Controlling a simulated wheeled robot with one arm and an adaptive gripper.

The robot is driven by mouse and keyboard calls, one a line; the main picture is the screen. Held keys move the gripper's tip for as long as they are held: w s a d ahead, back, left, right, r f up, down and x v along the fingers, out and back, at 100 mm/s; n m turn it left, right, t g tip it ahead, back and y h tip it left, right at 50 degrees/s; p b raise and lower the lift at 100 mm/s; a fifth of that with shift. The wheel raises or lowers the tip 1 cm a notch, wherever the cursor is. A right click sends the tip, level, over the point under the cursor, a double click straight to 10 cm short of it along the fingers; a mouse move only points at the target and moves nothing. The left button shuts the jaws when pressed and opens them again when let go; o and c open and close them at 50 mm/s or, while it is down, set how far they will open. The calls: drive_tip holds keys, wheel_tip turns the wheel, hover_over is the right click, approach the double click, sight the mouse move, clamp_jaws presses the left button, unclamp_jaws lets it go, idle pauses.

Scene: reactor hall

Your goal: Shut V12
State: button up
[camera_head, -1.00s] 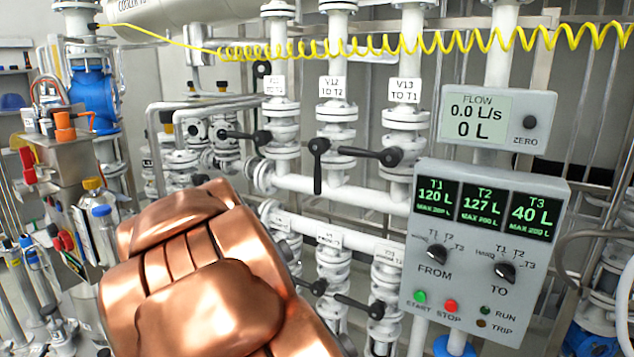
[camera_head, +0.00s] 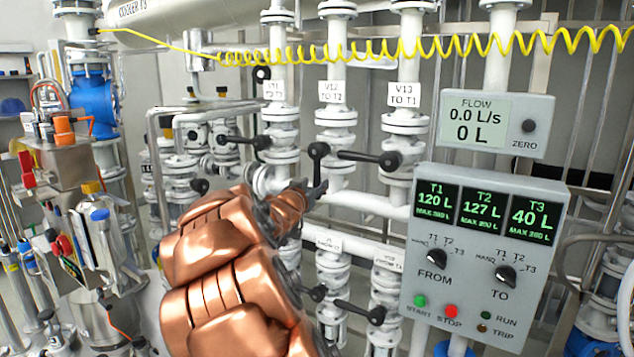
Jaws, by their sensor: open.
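Valve V12 (camera_head: 337,137) is a white flanged valve on the middle vertical pipe, under a label reading "V12 TO T2" (camera_head: 332,92). Its black handle (camera_head: 318,152) has a round hub and hangs down along the pipe. My copper-coloured arm reaches in from below. My gripper (camera_head: 312,190) is at the lower end of that handle, open. The fingertips are small and overlap the handle in the picture, so I cannot tell whether they touch it or lie around it.
V13's black handle (camera_head: 370,158) points left, close to V12's hub. V11's handle (camera_head: 246,141) also lies sideways. The control panel (camera_head: 485,260) stands at the right, under the flow display (camera_head: 496,122). Lower valves (camera_head: 333,265) sit below. A coiled yellow hose (camera_head: 430,46) crosses above.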

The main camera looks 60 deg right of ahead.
drive_tip(key=shift+x, duration=1.5)
drive_tip(key=shift+c, duration=0.2)
clamp_jaws()
